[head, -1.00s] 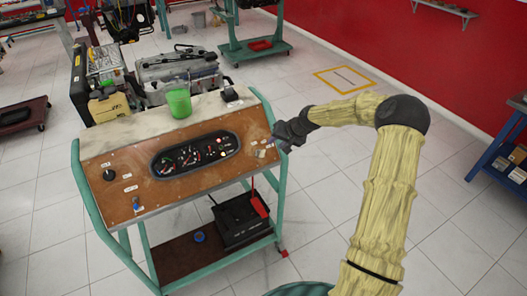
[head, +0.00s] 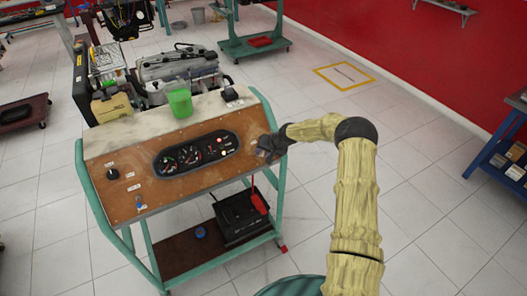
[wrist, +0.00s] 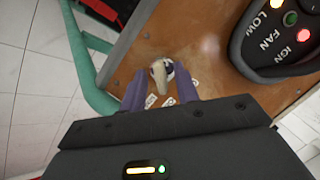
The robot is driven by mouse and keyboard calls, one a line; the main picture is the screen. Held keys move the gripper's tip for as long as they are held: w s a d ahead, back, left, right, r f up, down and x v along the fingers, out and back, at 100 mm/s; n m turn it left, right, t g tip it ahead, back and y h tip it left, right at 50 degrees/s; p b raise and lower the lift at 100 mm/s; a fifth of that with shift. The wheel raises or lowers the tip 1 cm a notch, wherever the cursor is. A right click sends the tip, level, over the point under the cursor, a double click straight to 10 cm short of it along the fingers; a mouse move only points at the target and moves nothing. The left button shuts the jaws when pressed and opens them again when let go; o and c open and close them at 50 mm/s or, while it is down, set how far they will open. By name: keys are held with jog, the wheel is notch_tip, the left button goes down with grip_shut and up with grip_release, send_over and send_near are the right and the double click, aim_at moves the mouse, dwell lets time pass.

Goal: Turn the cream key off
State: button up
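The cream key (wrist: 157,75) sits at the panel's edge end in the wrist view, set in a small round switch, with its grip slanting down toward my gripper. My gripper (wrist: 158,95) has its two purple fingers apart, one on each side of the key, with gaps showing between them and it. In the head view my gripper (head: 266,150) is at the right end of the brown dash panel (head: 210,178) and hides the key there.
A gauge cluster (head: 195,153) with lit lamps is beside the key; the wrist view shows its LOW, FAN and IGN labels. Small white labels lie below the key. A green cup (head: 180,102) stands on the top shelf. A teal frame rail (wrist: 92,65) borders the panel.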

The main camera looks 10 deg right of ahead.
jog(key=shift+a, duration=0.15)
grip_shut()
jog(key=shift+w+n+b, duration=0.1)
jog(key=shift+n+b, duration=0.2)
jog(key=shift+b, duration=0.25)
jog(key=n+h+b, duration=0.1)
jog(key=n+b, duration=0.1)
jog(key=b, duration=0.1)
jog(key=shift+a+f+n+b, duration=0.1)
jog(key=shift+n+b, duration=0.2)
jog(key=shift+a+r+n+h+b, duration=0.15)
jog(key=shift+n+h+b, duration=0.65)
jog(key=shift+n+b, duration=1)
jog(key=shift+r, duration=0.1)
grip_release()
